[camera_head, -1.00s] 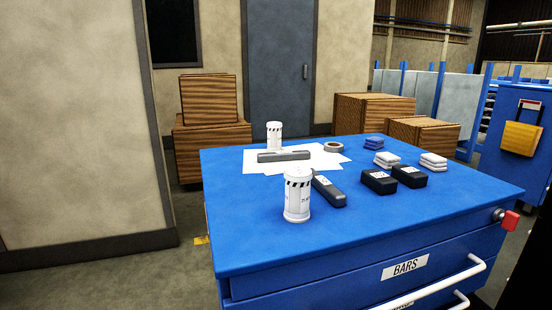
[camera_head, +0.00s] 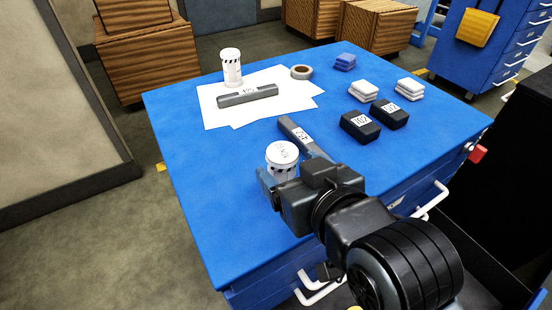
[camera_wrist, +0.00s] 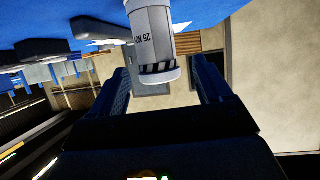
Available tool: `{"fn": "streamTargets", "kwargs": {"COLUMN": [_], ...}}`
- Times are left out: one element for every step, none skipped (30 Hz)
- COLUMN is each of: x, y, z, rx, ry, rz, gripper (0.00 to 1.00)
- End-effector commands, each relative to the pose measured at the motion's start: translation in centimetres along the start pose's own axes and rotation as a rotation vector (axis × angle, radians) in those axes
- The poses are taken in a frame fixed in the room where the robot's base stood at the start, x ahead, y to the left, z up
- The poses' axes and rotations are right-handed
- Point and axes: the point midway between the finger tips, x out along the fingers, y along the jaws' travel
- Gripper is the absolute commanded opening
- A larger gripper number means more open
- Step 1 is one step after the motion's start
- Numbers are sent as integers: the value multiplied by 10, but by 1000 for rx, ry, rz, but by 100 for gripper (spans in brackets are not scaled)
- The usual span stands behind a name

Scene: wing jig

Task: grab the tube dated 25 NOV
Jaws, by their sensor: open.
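The near white tube (camera_head: 283,158) stands upright on the blue bench top (camera_head: 190,150), with a white lid and a black-striped band. In the wrist view, which is turned over, the tube (camera_wrist: 153,42) shows the print "25 NOV". My gripper (camera_head: 286,168) is open at this tube, its fingers to either side. In the wrist view my gripper (camera_wrist: 160,68) has the tube between and just beyond its fingertips; contact is not clear. A second white tube (camera_head: 231,68) stands at the back left; its date is not readable.
A grey bar (camera_head: 248,95) lies on paper sheets (camera_head: 215,115) beside a tape roll (camera_head: 301,72). Another dark bar (camera_head: 298,132) lies just behind my gripper. Black blocks (camera_head: 360,126) and pale stacked pads (camera_head: 364,90) sit to the right. The bench's left side is clear.

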Motion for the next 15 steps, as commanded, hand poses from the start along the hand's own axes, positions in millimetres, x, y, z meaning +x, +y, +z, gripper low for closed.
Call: {"fn": "streamTargets", "kwargs": {"x": [6, 10, 13, 16, 19, 23, 27, 31, 38, 42, 46, 52, 55, 58, 61], "y": [0, 0, 0, 0, 0, 1, 1, 1, 2, 2, 2, 2, 2, 2, 2], "z": [1, 0, 0, 0, 0, 1, 1, 1, 1, 1, 2, 2, 2, 2, 2], "rx": [0, 0, 0, 0, 0, 0, 0, 0, 0, 0, 1, 1, 1, 1, 1], "ry": [-1, 0, 1, 1, 1, 0, -1, 0, 0, 0, -1, 1, 1, 1, 1], "rz": [0, 0, 0, 0, 0, 0, 0, 0, 0, 0, 0, 0, 0, 0, 0], "gripper": [78, 78, 78, 78, 78, 78, 78, 78, 78, 78, 78, 78, 78, 78, 78]}}
